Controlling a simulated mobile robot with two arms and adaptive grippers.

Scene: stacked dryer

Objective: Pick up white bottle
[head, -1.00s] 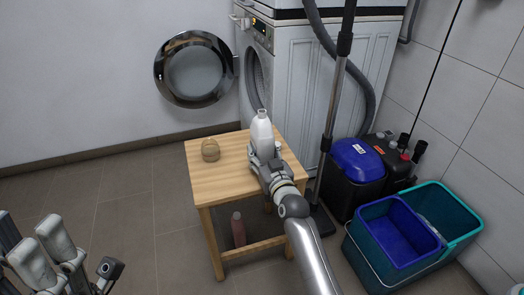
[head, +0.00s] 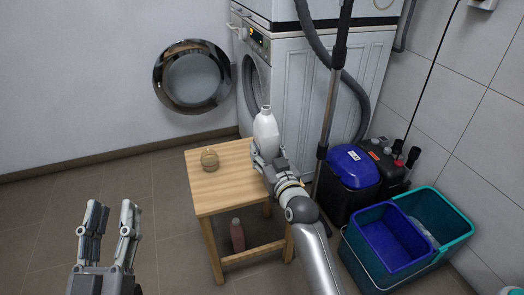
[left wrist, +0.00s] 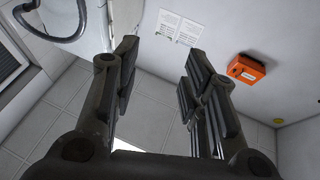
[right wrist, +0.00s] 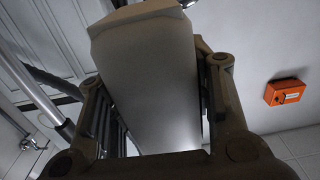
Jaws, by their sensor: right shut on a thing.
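The white bottle (head: 265,133) is upright in the head view, over the right part of the small wooden table (head: 224,183). My right gripper (head: 267,158) is shut on its lower part. In the right wrist view the bottle (right wrist: 152,80) fills the space between the two fingers (right wrist: 155,105). The gripper hides the bottle's base. My left gripper (head: 108,222) is open and empty, in front and to the left of the table. In the left wrist view its fingers (left wrist: 158,90) stand apart with nothing between them.
A round jar (head: 209,159) stands on the table's left. The washer's round door (head: 192,79) hangs open behind. Blue and teal buckets (head: 395,240), a blue-lidded container (head: 352,166) and a grey pole (head: 329,105) stand right.

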